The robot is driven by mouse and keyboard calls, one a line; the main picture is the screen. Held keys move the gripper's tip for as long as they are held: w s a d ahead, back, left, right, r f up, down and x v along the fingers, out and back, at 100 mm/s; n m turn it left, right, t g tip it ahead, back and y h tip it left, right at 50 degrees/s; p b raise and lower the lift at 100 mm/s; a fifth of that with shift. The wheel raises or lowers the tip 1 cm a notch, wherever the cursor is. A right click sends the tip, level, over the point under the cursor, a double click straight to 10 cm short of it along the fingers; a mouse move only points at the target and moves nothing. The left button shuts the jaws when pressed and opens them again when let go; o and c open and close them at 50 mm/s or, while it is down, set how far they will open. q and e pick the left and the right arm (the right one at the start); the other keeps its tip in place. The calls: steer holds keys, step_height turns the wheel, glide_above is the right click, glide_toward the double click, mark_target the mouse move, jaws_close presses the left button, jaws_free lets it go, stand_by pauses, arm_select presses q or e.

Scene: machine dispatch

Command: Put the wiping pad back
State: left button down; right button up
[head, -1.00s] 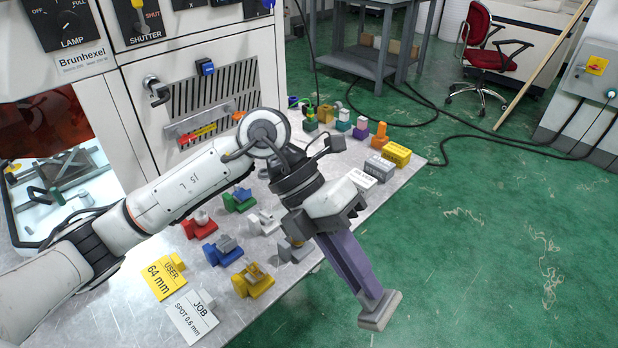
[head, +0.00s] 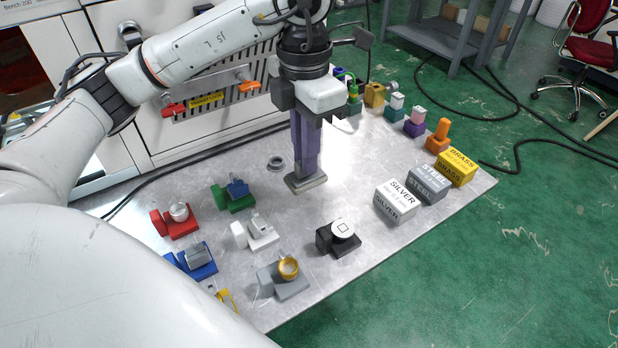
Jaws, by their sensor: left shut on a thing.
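My left gripper (head: 305,158) points straight down over the middle of the bench. Its long purple part reaches down to a flat grey pad (head: 307,184), which I take to be the wiping pad. The gripper is shut on this pad. The pad is level and at or just above the metal bench top (head: 345,165); I cannot tell if it touches. My right gripper is not in view.
Colored fixtures stand left and in front: red (head: 176,221), green (head: 234,196), white (head: 255,233), black (head: 338,237), grey (head: 284,279). SILVER (head: 396,201), STEEL (head: 430,184) and BRASS (head: 457,167) blocks line the right edge. A small ring (head: 276,163) lies left of the pad.

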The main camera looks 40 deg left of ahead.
arm_select(q)
step_height(320, 180, down, 5)
steer(key=c, duration=1.8)
jaws_free()
step_height(320, 180, up, 12)
steer(key=shift+f+p, duration=0.15)
steer(key=shift+p, duration=0.75)
steer(key=shift+r, duration=0.2)
